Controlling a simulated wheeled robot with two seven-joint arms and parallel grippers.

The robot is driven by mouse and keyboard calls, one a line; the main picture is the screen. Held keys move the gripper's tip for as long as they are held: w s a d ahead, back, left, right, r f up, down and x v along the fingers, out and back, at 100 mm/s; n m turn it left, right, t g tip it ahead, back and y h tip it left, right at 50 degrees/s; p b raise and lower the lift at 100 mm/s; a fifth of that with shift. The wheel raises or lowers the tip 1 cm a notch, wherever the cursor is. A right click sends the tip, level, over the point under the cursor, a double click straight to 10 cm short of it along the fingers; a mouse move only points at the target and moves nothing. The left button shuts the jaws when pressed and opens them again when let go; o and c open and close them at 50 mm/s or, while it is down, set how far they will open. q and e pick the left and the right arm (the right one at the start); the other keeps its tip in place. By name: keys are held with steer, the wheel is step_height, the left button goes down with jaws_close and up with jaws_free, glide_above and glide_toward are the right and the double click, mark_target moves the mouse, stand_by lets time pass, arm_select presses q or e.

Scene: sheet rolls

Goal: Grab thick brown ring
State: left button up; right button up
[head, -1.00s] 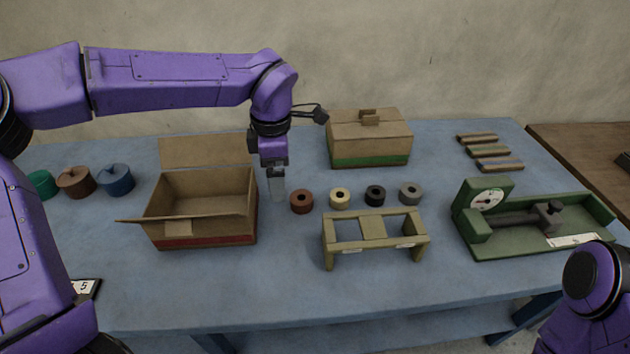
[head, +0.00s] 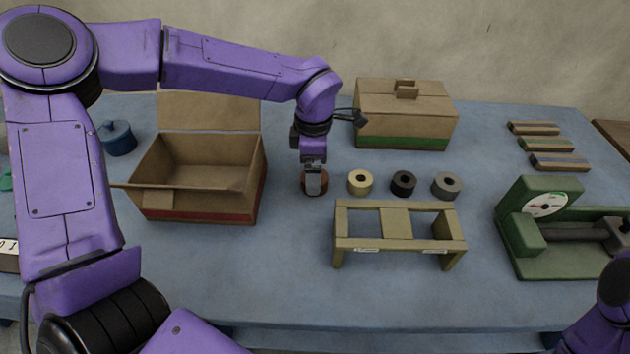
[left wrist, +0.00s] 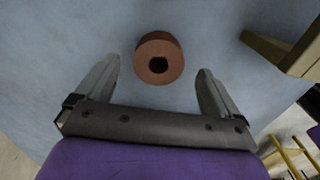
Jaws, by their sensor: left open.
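The thick brown ring (head: 314,188) sits on the blue table, right of the open cardboard box. In the head view my left gripper (head: 314,182) is in front of it and hides much of it. In the left wrist view the brown ring (left wrist: 159,58) shows whole, with a dark hole in its middle. There my left gripper (left wrist: 157,77) is open and empty. The ring lies just beyond the gap between the fingertips, and neither finger appears to touch it. My right gripper is not in view.
Cream (head: 360,182), black (head: 403,183) and grey (head: 447,185) rings stand in a row to the right. An olive frame (head: 400,243) is in front of them. The open cardboard box (head: 215,211) is at left, a closed box (head: 407,120) behind, a green gauge device (head: 555,269) at right.

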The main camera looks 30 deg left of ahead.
mark_target(324, 175)
arm_select(q)
step_height(324, 175, down, 4)
steer(key=shift+w+r, duration=0.15)
steer(key=shift+r, duration=0.05)
steer(key=c, duration=1.2)
steer(key=shift+o, duration=0.2)
steer(key=shift+r, duration=0.15)
